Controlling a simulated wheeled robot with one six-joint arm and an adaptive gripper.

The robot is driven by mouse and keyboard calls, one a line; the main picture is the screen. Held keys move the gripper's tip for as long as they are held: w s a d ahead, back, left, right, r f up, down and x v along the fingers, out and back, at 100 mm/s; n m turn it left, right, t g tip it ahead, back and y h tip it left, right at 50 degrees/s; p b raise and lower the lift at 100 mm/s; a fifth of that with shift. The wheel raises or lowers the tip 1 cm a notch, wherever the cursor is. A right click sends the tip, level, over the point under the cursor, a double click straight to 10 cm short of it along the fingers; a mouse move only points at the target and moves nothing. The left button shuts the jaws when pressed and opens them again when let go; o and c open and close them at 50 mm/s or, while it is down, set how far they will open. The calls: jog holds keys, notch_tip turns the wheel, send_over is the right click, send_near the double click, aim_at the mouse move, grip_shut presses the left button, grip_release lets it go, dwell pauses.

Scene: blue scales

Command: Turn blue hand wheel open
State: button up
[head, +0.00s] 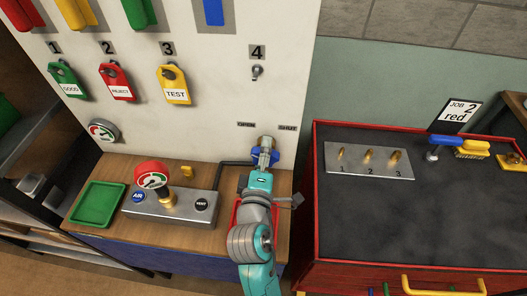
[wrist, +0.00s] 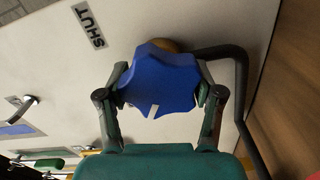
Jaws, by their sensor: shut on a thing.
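The blue hand wheel (wrist: 160,82) sits on a pipe at the wall, with a white mark on its front face. In the head view only bits of the wheel (head: 255,156) show around my gripper (head: 265,150). In the wrist view my gripper (wrist: 160,98) has one finger on each side of the wheel and is shut on it. A SHUT label (wrist: 90,25) is on the wall beside the wheel. In the head view the OPEN label (head: 246,125) is at upper left of the wheel and SHUT (head: 288,127) at upper right.
A dark pipe (wrist: 240,85) bends close past the wheel. A grey box with a red gauge (head: 152,175) and a green tray (head: 98,204) stand on the wooden bench at left. A red-edged dark bench (head: 400,230) is at right. Tags hang on the wall above.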

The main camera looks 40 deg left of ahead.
jog(key=o, duration=1.1)
jog(key=shift+o, duration=0.2)
jog(key=v, duration=1.2)
jog(key=shift+s, duration=0.1)
